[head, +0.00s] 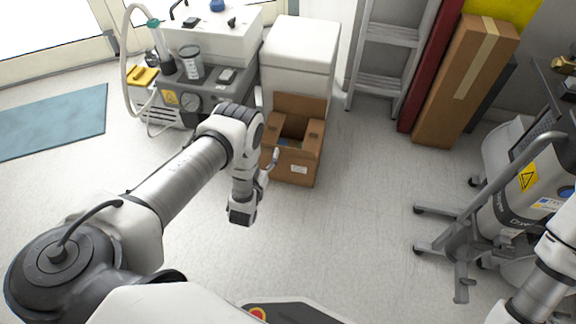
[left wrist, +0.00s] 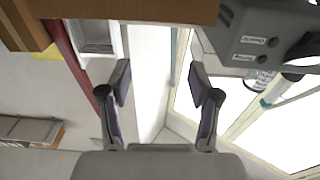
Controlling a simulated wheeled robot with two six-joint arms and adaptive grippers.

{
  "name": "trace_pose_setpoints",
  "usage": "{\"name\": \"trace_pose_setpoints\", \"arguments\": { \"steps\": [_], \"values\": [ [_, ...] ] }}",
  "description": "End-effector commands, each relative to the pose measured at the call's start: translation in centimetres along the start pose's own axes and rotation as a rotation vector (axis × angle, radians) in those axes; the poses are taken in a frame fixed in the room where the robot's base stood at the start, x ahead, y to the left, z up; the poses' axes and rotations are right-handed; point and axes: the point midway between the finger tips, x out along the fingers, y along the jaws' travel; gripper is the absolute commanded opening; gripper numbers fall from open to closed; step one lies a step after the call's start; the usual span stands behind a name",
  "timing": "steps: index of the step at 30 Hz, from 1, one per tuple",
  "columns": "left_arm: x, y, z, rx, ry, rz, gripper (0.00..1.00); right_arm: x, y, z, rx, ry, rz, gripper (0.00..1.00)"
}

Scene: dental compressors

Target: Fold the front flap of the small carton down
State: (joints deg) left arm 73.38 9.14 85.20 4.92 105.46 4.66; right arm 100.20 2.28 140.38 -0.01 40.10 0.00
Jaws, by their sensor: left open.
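The small carton (head: 301,176) stands open on the floor in the head view, with a white label on its front. Its back flap (head: 300,105) stands up, and a right side flap (head: 314,132) lies beside the opening. I cannot clearly make out the front flap. My left gripper (head: 272,163) is at the carton's front left corner, partly over its front face; contact cannot be told. In the left wrist view my gripper (left wrist: 160,88) is open, with nothing between its fingers. Brown cardboard (left wrist: 130,10) crosses the top of that view. My right gripper is out of view.
A grey compressor unit (head: 190,108) stands left of the carton, and a white cabinet (head: 300,55) stands behind it. A ladder (head: 385,75) and tall box (head: 462,85) lean at the back. A wheeled machine (head: 510,200) is at right. Floor in front is clear.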

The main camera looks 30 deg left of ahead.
Motion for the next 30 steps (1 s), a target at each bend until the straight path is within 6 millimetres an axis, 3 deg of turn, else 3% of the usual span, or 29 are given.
{"name": "trace_pose_setpoints", "arguments": {
  "steps": [1, 3, 5, 10, 21, 29, 30],
  "values": [
    [-1.4, -0.6, 4.7, 0.008, -0.023, -0.004, 0.62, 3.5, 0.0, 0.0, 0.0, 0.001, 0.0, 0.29],
    [-2.6, -1.1, 7.1, 0.014, -0.049, -0.007, 0.62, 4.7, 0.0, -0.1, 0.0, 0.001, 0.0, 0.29],
    [-3.3, -1.3, 8.0, 0.018, -0.062, -0.008, 0.62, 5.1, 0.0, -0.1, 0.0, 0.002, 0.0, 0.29],
    [-2.5, -1.4, 8.2, 0.018, -0.068, -0.008, 0.62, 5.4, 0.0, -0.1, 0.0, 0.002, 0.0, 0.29],
    [3.7, -1.4, 8.7, 0.019, -0.07, -0.008, 0.62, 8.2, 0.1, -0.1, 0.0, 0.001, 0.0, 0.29],
    [4.2, -1.4, 8.5, 0.019, -0.072, -0.007, 0.62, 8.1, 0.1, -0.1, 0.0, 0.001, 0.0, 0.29],
    [4.2, -1.4, 8.5, 0.019, -0.072, -0.007, 0.55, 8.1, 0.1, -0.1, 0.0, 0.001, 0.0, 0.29]
  ]
}}
